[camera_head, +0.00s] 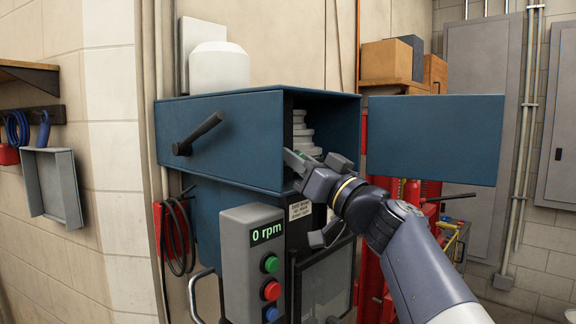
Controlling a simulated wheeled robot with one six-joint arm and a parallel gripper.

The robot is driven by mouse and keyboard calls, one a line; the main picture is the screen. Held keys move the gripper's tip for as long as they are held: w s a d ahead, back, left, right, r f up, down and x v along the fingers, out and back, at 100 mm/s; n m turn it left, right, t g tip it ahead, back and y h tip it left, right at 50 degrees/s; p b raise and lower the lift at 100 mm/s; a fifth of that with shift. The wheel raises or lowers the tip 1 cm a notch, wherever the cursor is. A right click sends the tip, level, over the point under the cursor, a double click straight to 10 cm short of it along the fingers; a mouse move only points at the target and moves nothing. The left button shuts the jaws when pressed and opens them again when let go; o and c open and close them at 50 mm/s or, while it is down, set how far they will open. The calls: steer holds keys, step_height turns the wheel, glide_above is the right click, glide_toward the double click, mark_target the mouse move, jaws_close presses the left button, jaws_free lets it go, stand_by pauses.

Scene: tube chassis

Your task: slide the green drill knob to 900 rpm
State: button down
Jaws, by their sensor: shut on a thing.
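The drill head is a blue housing (228,140) with its front door (432,138) swung open to the right. Inside, a grey stepped pulley (302,133) shows. My gripper (299,160) reaches into the opening from the right, below the pulley, and is shut on the green knob (302,154). Only a sliver of the knob's green shows; the fingers hide the rest. Any speed scale beside the knob cannot be read. The grey control box (240,270) in front has a display (266,232) reading "0 rpm".
The control box carries green (271,264), red (271,290) and blue (271,314) buttons. A black lever (198,134) sticks out of the housing's left side. The open door hangs just above and behind my arm. Red equipment (380,250) stands behind my arm.

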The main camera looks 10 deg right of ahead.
steer(key=shift+r, duration=1.55)
steer(key=c, duration=1.2)
jaws_free()
steer(key=shift+d+f, duration=0.1)
steer(key=shift+s+d+f+b, duration=0.15)
steer(key=shift+s+f+b, duration=0.05)
steer(key=shift+s+b, duration=0.1)
steer(key=b+v, duration=0.4)
steer(key=v, duration=0.6)
steer(key=shift+b, duration=0.35)
steer(key=shift+r, duration=0.15)
